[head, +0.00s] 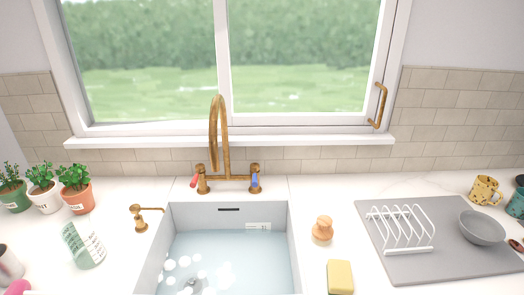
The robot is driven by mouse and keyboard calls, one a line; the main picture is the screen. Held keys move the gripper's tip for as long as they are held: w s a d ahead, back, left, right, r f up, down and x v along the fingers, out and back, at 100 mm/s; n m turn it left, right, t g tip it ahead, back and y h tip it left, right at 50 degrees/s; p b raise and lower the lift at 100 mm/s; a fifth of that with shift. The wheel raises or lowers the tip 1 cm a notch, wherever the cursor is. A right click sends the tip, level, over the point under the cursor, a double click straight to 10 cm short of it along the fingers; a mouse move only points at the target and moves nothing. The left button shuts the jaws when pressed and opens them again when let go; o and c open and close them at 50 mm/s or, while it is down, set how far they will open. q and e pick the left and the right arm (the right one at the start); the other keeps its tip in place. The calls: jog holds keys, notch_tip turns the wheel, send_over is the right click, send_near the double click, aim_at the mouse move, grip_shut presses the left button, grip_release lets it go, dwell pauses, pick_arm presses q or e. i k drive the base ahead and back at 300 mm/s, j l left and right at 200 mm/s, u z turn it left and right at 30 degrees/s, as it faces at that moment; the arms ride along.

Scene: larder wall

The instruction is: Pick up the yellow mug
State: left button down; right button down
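A yellow mug (484,190) with dark spots stands upright on the white counter at the right, behind the grey drying mat. Its handle appears to face right. A dark teal mug or cup (516,203) stands just right of it, partly cut off by the picture edge. Neither of my grippers shows in the head view.
A grey bowl (482,228) and a white dish rack (400,230) are on the grey mat (440,268), in front of the mug. A yellow sponge (340,277), a wooden-handled brush (323,228), a water-filled sink (225,262) and a brass tap (217,135) are further left. Potted plants (76,190) stand far left.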

aim_at(484, 188)
jog(key=z, duration=1.35)
jog(key=l, duration=0.2)
jog(key=i+l, duration=0.15)
jog(key=l+u, duration=0.05)
jog(key=l, duration=0.05)
